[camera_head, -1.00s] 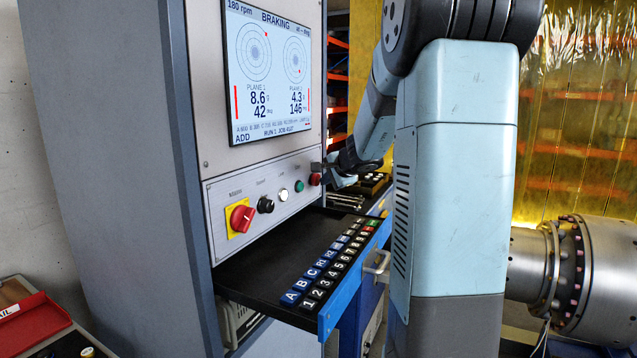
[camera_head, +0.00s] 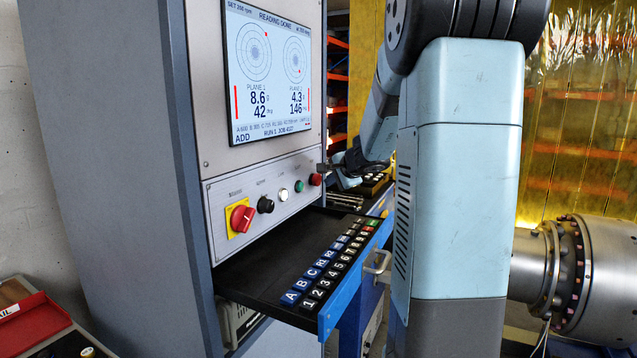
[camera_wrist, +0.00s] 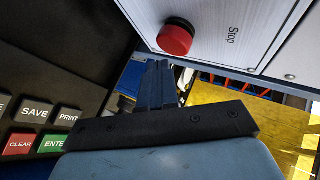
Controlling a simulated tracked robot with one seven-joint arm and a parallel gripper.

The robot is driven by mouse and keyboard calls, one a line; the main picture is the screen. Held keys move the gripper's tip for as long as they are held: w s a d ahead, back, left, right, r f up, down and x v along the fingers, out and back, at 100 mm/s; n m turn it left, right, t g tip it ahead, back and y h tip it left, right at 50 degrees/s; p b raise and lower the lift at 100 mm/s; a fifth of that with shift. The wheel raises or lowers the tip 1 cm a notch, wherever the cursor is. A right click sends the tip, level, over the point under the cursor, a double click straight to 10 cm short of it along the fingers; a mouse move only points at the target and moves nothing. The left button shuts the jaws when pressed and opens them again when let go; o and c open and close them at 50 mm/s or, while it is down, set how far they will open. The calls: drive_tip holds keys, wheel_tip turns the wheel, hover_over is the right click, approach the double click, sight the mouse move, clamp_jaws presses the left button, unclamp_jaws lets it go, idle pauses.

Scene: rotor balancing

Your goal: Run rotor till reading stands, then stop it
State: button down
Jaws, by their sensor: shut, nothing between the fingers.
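The screen (camera_head: 267,70) on the grey cabinet reads READING DONE, with plane 1 at 8.6 and 42 and plane 2 at 4.3 and 146. The red stop button (camera_head: 315,179) sits at the right end of the control panel, beside the green button (camera_head: 299,186). In the wrist view the red button (camera_wrist: 176,37) is labelled Stop. My gripper (camera_wrist: 158,75) is shut and empty, its tips just below the button and apart from it. The metal rotor (camera_head: 610,265) shows at the right edge; whether it turns cannot be told.
A red rotary switch (camera_head: 242,218) on a yellow plate and a black knob (camera_head: 265,205) sit left on the panel. A keyboard (camera_head: 330,264) lies on a pulled-out drawer below. A red tray (camera_head: 35,325) is at lower left.

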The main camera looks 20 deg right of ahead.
drive_tip(key=s+d, duration=0.1)
drive_tip(key=s, duration=0.1)
drive_tip(key=s+d, duration=0.2)
idle(0.8)
idle(0.4)
